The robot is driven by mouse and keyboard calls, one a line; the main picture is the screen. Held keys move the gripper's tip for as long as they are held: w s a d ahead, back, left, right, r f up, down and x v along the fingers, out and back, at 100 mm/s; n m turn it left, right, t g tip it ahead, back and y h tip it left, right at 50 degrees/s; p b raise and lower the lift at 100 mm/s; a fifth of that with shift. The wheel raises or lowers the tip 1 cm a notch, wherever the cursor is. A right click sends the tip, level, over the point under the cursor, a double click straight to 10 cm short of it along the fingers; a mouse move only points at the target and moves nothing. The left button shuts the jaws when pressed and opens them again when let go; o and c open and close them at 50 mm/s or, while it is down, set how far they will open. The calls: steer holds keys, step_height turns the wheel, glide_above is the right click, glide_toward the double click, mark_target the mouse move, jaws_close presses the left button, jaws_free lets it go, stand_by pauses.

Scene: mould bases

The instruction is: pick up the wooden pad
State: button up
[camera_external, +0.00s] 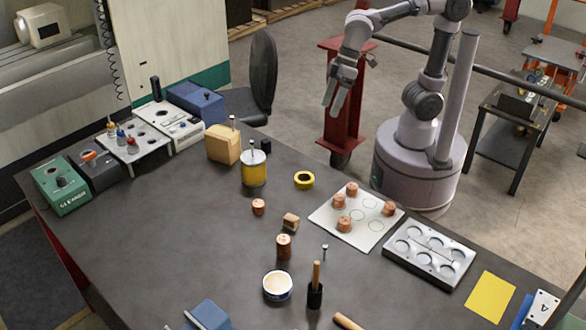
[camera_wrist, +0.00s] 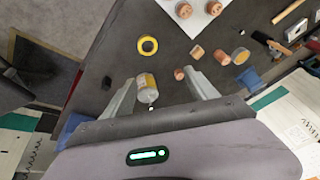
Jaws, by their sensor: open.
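The wooden pad (camera_external: 291,221) looks like a small brown block on the dark table, between a short copper cylinder (camera_external: 259,206) and a taller one (camera_external: 284,246). It also shows, very small, in the wrist view (camera_wrist: 197,53), beyond the right finger. My gripper (camera_external: 331,108) is high up beyond the table's far edge, well away from the pad. In the wrist view my gripper (camera_wrist: 161,80) has its two fingers spread wide with nothing held between them; a yellow jar below shows in the gap.
The yellow jar (camera_external: 254,170), a yellow tape ring (camera_external: 304,180) and a white bowl (camera_external: 278,285) stand around the pad. A white plate (camera_external: 378,226) with several copper cylinders and a metal mould (camera_external: 428,254) lie to the right. The table's left middle is clear.

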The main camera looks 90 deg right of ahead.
steer(key=w+a+f+n+g+p, duration=0.1)
steer(key=w+a+n, duration=0.2)
steer(key=w+a, duration=0.35)
steer(key=n+g+h+p, duration=0.1)
steer(key=n+g+p, duration=0.1)
steer(key=n, duration=0.4)
glide_toward(291, 217)
steer(key=shift+n, duration=0.3)
steer(key=f+b, duration=0.4)
steer(key=b, duration=0.1)
steer(key=shift+a+f, duration=0.1)
steer(key=shift+a, duration=0.3)
steer(key=f+b, duration=0.1)
steer(key=f, duration=0.3)
steer(key=f+b, duration=0.1)
steer(key=f, duration=0.1)
steer(key=shift+w+a+f+b, duration=0.1)
steer(key=shift+w+a+b, duration=0.2)
steer(key=shift+w+b, duration=0.1)
steer(key=shift+s, duration=0.1)
steer(key=shift+c, duration=0.7)
jaws_close()
